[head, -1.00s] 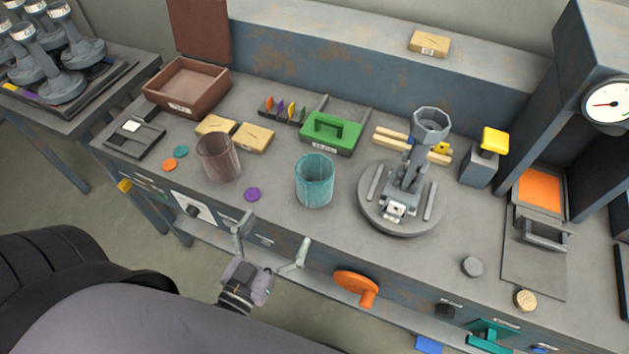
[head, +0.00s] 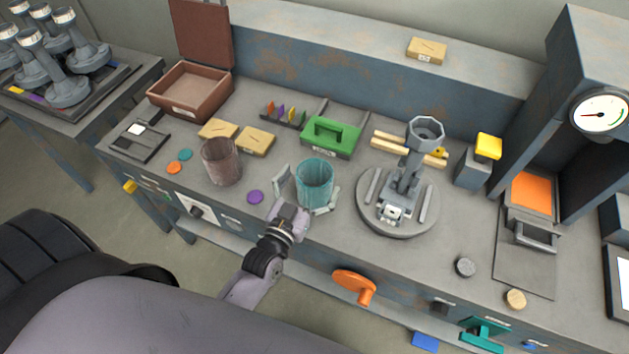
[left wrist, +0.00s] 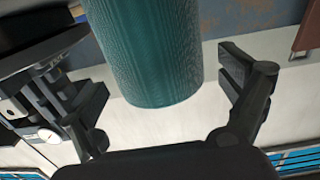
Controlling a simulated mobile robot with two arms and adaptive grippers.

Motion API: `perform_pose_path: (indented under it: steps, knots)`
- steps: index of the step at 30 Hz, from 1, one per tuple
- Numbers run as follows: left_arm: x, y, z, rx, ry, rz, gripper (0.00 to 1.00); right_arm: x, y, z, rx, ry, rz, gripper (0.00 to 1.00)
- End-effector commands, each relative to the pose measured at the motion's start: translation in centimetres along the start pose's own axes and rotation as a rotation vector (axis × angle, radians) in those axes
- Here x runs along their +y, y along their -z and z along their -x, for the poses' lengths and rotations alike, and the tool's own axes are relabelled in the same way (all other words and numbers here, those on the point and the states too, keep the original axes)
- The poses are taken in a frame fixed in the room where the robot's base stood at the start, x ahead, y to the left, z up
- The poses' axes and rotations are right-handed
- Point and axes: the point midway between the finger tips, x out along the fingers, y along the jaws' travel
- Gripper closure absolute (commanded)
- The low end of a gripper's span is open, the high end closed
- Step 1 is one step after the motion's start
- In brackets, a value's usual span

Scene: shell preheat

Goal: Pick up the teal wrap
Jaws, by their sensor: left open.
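The teal wrap (head: 315,180) is an upright mesh cylinder, open at the top, standing on the bench near its front edge. My left gripper (head: 306,193) reaches it from the front, open, with one finger at its left and the other at its lower right. In the left wrist view the wrap (left wrist: 150,60) hangs down from the top between the two spread fingers of the gripper (left wrist: 165,100). Clear gaps show on both sides there, so it is not gripped. My right gripper is out of view.
A brown mesh cylinder (head: 221,162) stands to the left, with a purple disc (head: 256,197) between. A round grey turntable (head: 372,222) with a grey fixture stands close on the right. A green box (head: 331,138) is behind. The bench front right of the wrap is mostly clear.

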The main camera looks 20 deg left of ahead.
Motion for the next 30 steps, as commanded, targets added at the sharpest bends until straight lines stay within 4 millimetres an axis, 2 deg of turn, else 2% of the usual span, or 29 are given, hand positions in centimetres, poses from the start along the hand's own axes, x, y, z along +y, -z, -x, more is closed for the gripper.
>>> perform_pose_path:
  steps: [1, 5, 13, 30]
  knots:
    - [0.0, 0.2, -0.8, 0.001, 0.0, 0.0, 0.05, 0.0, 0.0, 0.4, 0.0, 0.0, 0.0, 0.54]
    - [0.0, 0.1, -2.0, 0.001, -0.001, -0.002, 0.05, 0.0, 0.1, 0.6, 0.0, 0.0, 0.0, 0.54]
    - [0.0, 0.0, -2.3, 0.0, -0.001, -0.001, 0.05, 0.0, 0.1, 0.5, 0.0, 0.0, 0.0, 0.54]
    - [0.0, 0.0, -2.2, 0.0, -0.001, -0.001, 0.43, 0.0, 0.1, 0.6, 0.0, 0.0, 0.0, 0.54]
